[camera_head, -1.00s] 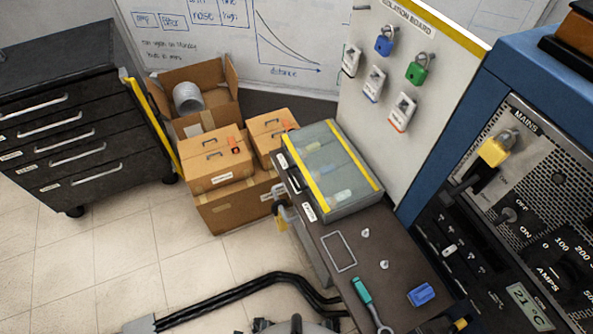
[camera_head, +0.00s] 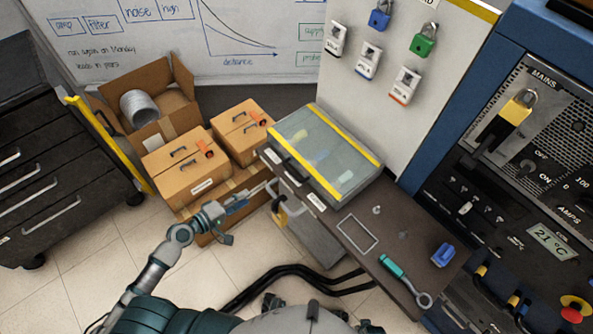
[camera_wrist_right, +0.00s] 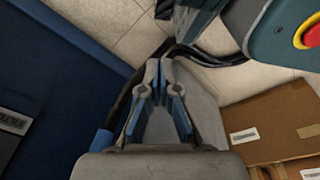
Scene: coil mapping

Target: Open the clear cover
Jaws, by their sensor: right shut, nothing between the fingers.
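The clear cover (camera_head: 328,150), with yellow strips on two edges, lies closed over a shallow case on the dark bench. Blurry items show through it. A black handle (camera_head: 291,169) is on its front left edge. My left gripper (camera_head: 266,187) is in the head view, just left of the bench and below the case's front left edge, apart from the cover. Its fingers are too small to tell whether they are open. My right gripper (camera_wrist_right: 160,68) is shut and empty in the right wrist view, which does not show the cover.
On the bench (camera_head: 375,250) are a teal-handled tool (camera_head: 393,266), a blue block (camera_head: 443,253) and small pale pieces. Cardboard boxes (camera_head: 187,165) stand left of the bench. A blue cabinet (camera_head: 455,150) stands at right. Black cables (camera_head: 290,275) cross the floor.

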